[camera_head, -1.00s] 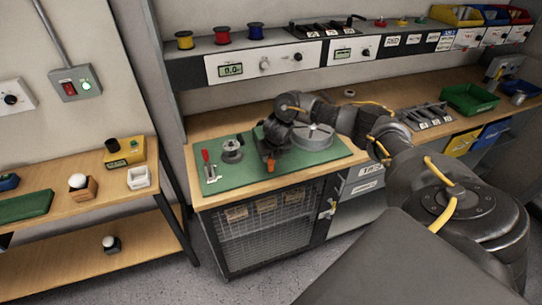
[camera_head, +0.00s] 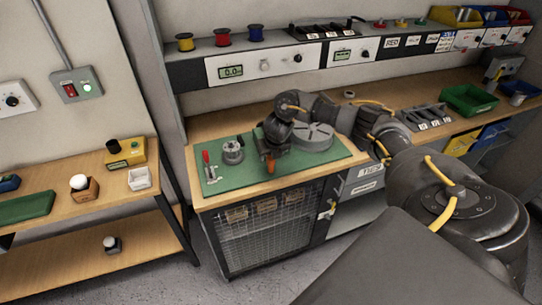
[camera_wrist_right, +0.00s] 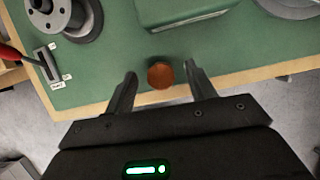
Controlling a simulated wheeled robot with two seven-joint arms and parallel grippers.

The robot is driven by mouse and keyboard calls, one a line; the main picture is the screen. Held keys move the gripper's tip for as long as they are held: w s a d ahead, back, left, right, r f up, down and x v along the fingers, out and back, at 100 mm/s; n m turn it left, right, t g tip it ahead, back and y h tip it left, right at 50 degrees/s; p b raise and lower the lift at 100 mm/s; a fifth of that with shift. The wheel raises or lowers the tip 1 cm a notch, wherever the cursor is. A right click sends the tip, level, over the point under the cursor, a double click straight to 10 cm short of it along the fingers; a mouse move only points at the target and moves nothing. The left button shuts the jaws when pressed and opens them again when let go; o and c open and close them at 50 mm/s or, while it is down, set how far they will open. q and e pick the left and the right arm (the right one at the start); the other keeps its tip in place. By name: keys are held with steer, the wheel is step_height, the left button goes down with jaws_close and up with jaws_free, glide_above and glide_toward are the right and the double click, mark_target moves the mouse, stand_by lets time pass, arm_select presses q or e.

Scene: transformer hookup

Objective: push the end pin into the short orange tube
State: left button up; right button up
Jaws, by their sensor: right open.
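A short orange piece (camera_head: 270,166) shows at the front of the green mat, under my right gripper; I take it for the short orange tube. In the right wrist view a round orange-brown end (camera_wrist_right: 160,75) sits between the two fingers, with a gap on each side. My right gripper (camera_wrist_right: 158,80) is open and its fingers straddle that end without visibly touching it. In the head view the right gripper (camera_head: 271,150) is dark and partly hides what is under it. I cannot make out a separate end pin. My left gripper is out of view.
The green mat (camera_head: 238,178) lies on the wooden bench. It holds a grey spool-like part (camera_head: 233,152), a red-handled tool (camera_head: 207,163) and a round grey disc (camera_head: 313,137). A green block (camera_wrist_right: 185,12) stands just beyond the fingers.

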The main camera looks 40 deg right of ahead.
steer(key=shift+r+p, duration=1.3)
steer(key=shift+r, duration=0.55)
steer(key=shift+s+r, duration=0.1)
steer(key=shift+r, duration=0.15)
steer(key=p+v, duration=0.1)
steer(key=v, duration=0.9)
steer(key=shift+p, duration=0.3)
steer(key=shift+s, duration=0.15)
